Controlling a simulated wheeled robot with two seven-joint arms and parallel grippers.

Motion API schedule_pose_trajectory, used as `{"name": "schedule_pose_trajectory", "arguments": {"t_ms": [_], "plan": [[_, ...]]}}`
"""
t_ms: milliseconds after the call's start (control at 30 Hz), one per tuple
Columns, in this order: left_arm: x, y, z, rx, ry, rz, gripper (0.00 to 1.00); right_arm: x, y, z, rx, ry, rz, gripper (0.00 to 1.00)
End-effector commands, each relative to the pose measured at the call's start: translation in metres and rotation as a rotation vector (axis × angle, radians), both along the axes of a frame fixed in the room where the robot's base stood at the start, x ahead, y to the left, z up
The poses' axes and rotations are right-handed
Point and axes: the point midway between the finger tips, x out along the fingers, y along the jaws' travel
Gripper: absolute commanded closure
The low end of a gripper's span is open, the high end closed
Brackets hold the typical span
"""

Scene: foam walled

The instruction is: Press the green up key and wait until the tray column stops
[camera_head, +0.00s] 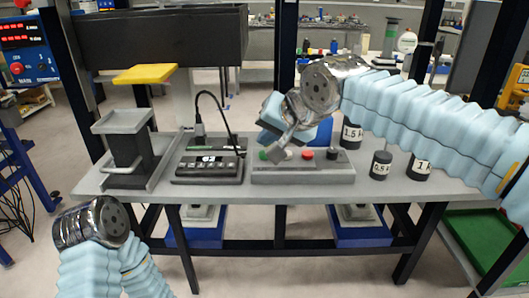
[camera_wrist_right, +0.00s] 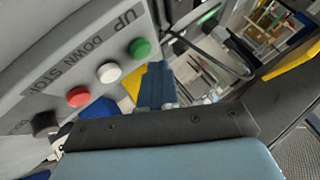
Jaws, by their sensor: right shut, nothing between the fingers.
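The key box (camera_head: 302,174) lies on the grey bench with a row of coloured keys. In the right wrist view the green key (camera_wrist_right: 139,48) is beside the word UP, with a white key (camera_wrist_right: 109,72) beside DOWN and a red key (camera_wrist_right: 78,96) beside STOP. My right gripper (camera_head: 277,153) is shut and empty, right by the green key (camera_head: 264,155) in the head view; I cannot tell whether it touches. The tray column (camera_head: 127,150) stands at the bench's left with its grey tray (camera_head: 122,121) on top. My left gripper is out of sight; only its arm shows.
A keypad device (camera_head: 208,168) with a black cable stands between column and key box. Black weights (camera_head: 380,165) stand to the right of the key box, under my right arm. A yellow plate (camera_head: 145,73) sits above the tray, apart from it.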

Motion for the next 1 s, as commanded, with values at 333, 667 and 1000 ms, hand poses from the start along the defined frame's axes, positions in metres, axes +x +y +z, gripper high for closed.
{"name": "schedule_pose_trajectory", "arguments": {"t_ms": [333,667,1000], "plan": [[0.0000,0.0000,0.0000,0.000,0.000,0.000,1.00,0.0000,0.0000,0.0000,0.000,0.000,0.000,1.00],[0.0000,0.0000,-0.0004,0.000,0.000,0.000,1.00,0.0000,0.0000,-0.0006,0.000,0.000,0.000,1.00],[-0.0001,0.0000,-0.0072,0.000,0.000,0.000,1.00,-0.0002,-0.0001,-0.0087,0.000,0.000,0.000,1.00]]}}
